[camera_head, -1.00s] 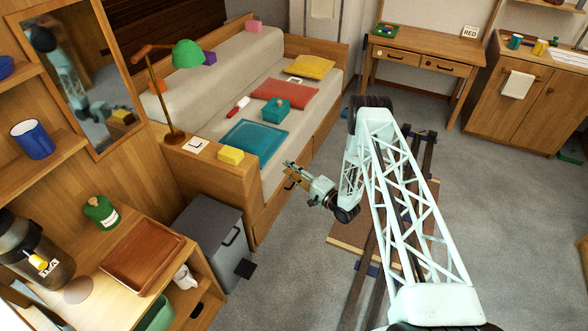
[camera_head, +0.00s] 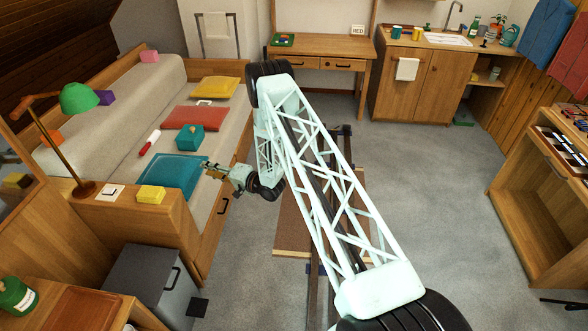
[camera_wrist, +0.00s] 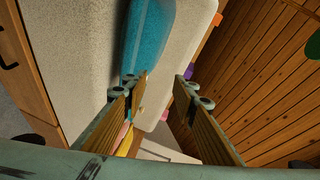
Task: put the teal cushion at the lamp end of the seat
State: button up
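The teal cushion (camera_head: 168,176) lies on the long seat (camera_head: 205,197), close to the wooden end with the lamp (camera_head: 80,100). My gripper (camera_head: 207,170) is at the cushion's right edge, by the front of the seat. In the wrist view my gripper (camera_wrist: 158,84) has its two fingers spread, with nothing held between them. The teal cushion (camera_wrist: 150,38) shows beyond the left fingertip there. I cannot tell whether a finger touches it.
A teal box (camera_head: 190,138), a red cushion (camera_head: 195,118) and a yellow cushion (camera_head: 215,88) are farther along the seat. A white-and-red item (camera_head: 150,142) lies behind the teal cushion. A yellow block (camera_head: 151,195) and white card (camera_head: 109,192) sit on the end ledge.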

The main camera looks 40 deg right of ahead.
jog(key=w+d+r+n+g+h, duration=0.1)
jog(key=w+d+r+n+h, duration=0.1)
jog(key=r, duration=1.1)
jog(key=w+d+r+n+g+h, duration=0.1)
jog(key=w+r+h, duration=0.1)
jog(key=r, duration=1.1)
jog(key=s+r+n+g+h, duration=0.1)
jog(key=s+r+h, duration=0.1)
jog(key=s+r, duration=0.7)
jog(key=s+r+n+g+h, duration=0.15)
jog(key=s+r, duration=0.45)
jog(key=r, duration=0.6)
jog(key=s+a+r+g, duration=0.1)
jog(key=s+r, duration=0.3)
jog(key=s, duration=0.5)
jog(key=s+a+r+n+g+h, duration=0.1)
jog(key=s+r, duration=0.3)
jog(key=s, duration=0.5)
jog(key=s+r+g, duration=0.1)
jog(key=s+r, duration=0.3)
jog(key=s, duration=0.6)
jog(key=s+a+n+g, duration=0.1)
jog(key=s+a, duration=0.2)
jog(key=s, duration=1.4)
jog(key=s+a+n+g+y, duration=0.1)
jog(key=s+a+n+g, duration=0.1)
jog(key=s, duration=1.5)
jog(key=shift+a+f, duration=0.4)
jog(key=shift+a, duration=0.45)
